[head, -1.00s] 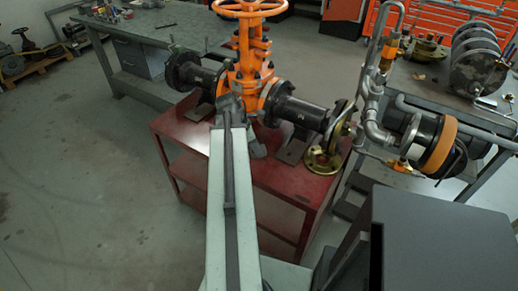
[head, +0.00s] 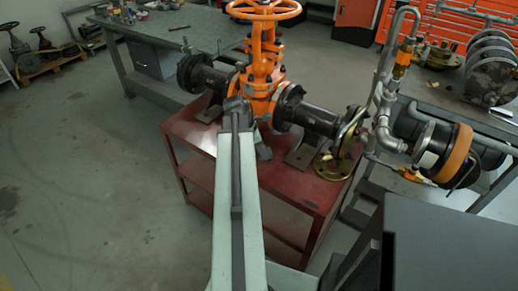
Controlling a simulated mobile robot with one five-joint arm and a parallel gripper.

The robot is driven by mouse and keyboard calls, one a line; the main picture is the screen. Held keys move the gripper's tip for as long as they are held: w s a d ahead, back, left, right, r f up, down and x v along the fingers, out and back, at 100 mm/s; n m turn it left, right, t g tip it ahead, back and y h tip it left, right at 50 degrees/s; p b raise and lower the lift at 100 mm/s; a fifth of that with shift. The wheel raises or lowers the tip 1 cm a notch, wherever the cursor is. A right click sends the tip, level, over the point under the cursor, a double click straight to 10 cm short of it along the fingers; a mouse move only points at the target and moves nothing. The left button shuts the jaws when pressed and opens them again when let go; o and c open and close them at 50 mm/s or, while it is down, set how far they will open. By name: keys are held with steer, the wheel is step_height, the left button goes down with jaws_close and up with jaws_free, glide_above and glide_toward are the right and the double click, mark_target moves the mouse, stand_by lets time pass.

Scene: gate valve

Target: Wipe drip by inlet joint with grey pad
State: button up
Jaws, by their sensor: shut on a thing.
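The orange gate valve (head: 264,75) with its handwheel stands on a red bench (head: 190,142). A black flanged pipe joins it on the left (head: 212,82) and another on the right (head: 313,120). Neither is clearly marked as the inlet. My arm reaches up to the front of the valve. My gripper (head: 263,150) is low at the bench top, just right of the arm's end, partly hidden by the arm. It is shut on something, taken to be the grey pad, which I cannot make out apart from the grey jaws. I see no drip.
A loose brass-coloured flange (head: 332,166) lies at the bench's right corner. Grey piping with an orange-banded drum (head: 448,152) stands to the right. A grey workbench (head: 180,32) is behind left. The floor at left is clear.

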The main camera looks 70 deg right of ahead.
steer(key=shift+s+a+f, duration=0.1)
steer(key=shift+s+a, duration=0.15)
steer(key=shift+s, duration=0.65)
steer(key=shift+s+a+f, duration=0.1)
steer(key=shift+s+a, duration=0.2)
steer(key=shift+s, duration=0.55)
steer(key=shift+s+a, duration=0.25)
steer(key=shift+s, duration=0.65)
steer(key=shift+s+r, duration=0.1)
steer(key=shift+s, duration=0.1)
jaws_close()
steer(key=shift+w+d+r, duration=0.1)
steer(key=shift+w+d, duration=0.2)
steer(key=shift+w, duration=0.6)
steer(key=shift+w+d, duration=0.25)
steer(key=shift+w, duration=0.6)
steer(key=shift+w+d, duration=0.25)
steer(key=shift+w, duration=0.75)
steer(key=shift+w+d, duration=0.25)
steer(key=shift+w, duration=0.75)
step_height(320, 180, up, 6)
steer(key=p, duration=0.5)
steer(key=shift+p, duration=0.35)
